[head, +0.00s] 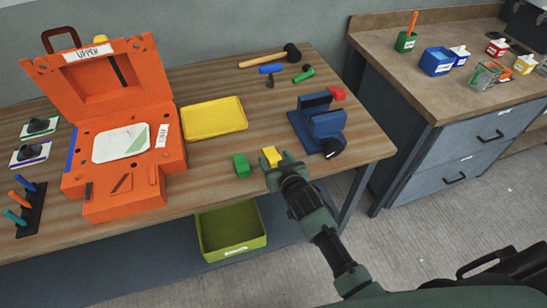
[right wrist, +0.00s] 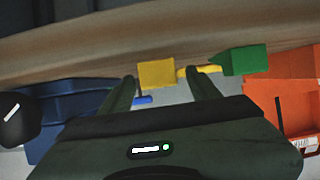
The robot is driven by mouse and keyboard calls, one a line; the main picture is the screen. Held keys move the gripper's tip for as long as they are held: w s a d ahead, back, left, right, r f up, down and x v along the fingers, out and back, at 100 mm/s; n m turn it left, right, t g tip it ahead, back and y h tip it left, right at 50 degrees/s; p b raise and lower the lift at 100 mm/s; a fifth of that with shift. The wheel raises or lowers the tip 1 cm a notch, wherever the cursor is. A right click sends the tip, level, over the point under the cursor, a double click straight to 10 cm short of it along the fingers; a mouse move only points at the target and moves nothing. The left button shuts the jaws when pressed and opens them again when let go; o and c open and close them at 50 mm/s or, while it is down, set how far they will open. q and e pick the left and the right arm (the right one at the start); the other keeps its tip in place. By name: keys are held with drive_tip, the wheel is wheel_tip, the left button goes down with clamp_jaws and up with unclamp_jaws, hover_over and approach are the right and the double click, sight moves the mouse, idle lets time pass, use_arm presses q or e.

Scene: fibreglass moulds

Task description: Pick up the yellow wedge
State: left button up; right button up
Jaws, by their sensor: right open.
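The yellow wedge (head: 271,156) sits near the front edge of the wooden bench, just right of a green block (head: 241,165). My right gripper (head: 277,163) is open at the wedge, partly covering it in the head view. In the right wrist view the wedge (right wrist: 157,73) shows between the two spread fingertips (right wrist: 160,82), with a gap on each side. I cannot tell how deep it lies between them. The green block (right wrist: 246,60) stands just outside the right-hand finger there. My left gripper is not in view.
A blue vise (head: 320,125) stands right of the wedge. A yellow tray (head: 214,118) and the open orange mould (head: 125,150) lie to the left. A hammer (head: 270,57) lies at the back. A green bin (head: 231,231) sits below the bench.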

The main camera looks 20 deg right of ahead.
clamp_jaws()
